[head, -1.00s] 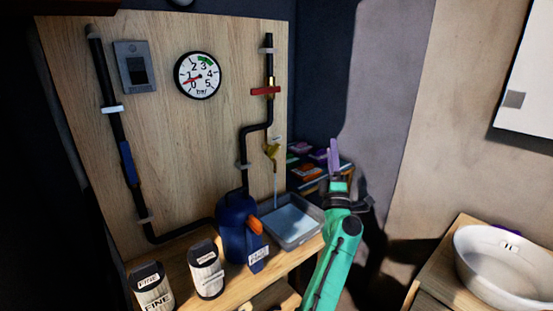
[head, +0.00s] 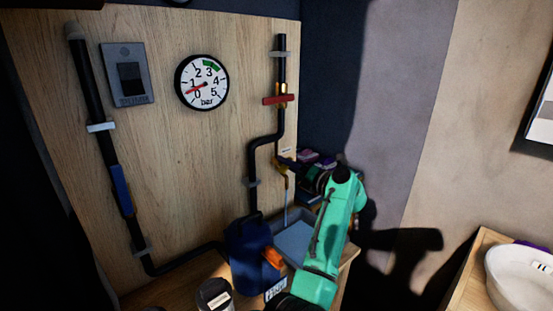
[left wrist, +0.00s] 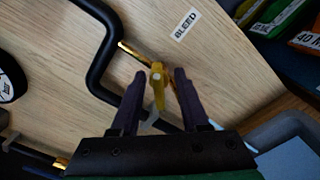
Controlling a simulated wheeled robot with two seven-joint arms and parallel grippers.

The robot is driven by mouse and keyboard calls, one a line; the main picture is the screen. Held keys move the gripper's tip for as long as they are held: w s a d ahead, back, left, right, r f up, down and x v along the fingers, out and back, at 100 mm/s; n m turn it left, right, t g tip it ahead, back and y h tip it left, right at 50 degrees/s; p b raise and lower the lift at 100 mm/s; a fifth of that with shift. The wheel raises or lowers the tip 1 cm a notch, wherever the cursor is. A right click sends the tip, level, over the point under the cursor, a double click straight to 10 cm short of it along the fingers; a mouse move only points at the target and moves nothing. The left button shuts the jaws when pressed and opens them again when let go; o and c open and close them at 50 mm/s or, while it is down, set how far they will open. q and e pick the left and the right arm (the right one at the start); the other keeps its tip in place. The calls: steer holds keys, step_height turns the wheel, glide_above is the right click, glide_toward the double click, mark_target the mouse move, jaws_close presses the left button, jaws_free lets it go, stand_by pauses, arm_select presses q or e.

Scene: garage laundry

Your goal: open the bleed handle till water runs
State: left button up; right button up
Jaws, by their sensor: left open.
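The yellow bleed handle (left wrist: 157,88) shows in the left wrist view under the BLEED label (left wrist: 186,24). It lies between the two dark fingers of my open left gripper (left wrist: 160,74); contact cannot be told. In the head view my left gripper (head: 291,166) is at the bleed tap, and its fingers partly cover the handle. A thin pale stream (head: 286,206) hangs from the tap down to the grey tray (head: 308,264), which holds pale blue water. The gauge (head: 202,83) has its red needle between 0 and 1. My right gripper is not in view.
A red valve handle (head: 279,100) is above on the black pipe (head: 252,165). A blue jug (head: 246,252) with an orange part stands left of the tray. Small coloured boxes (head: 316,157) lie behind my gripper. A white basin (head: 520,275) is at far right.

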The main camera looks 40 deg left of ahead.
arm_select(q)
steer(key=shift+a, duration=0.3)
steer(key=shift+d+r, duration=0.15)
steer(key=shift+d, duration=0.05)
steer(key=shift+c, duration=0.6)
jaws_close()
steer(key=shift+b, duration=0.6)
steer(key=n+b, duration=0.6)
steer(key=b, duration=0.2)
steer(key=shift+s+b, duration=0.2)
steer(key=shift+b, duration=0.1)
steer(key=shift+n+b, duration=0.35)
steer(key=shift+n, duration=0.15)
steer(key=shift+r, duration=0.1)
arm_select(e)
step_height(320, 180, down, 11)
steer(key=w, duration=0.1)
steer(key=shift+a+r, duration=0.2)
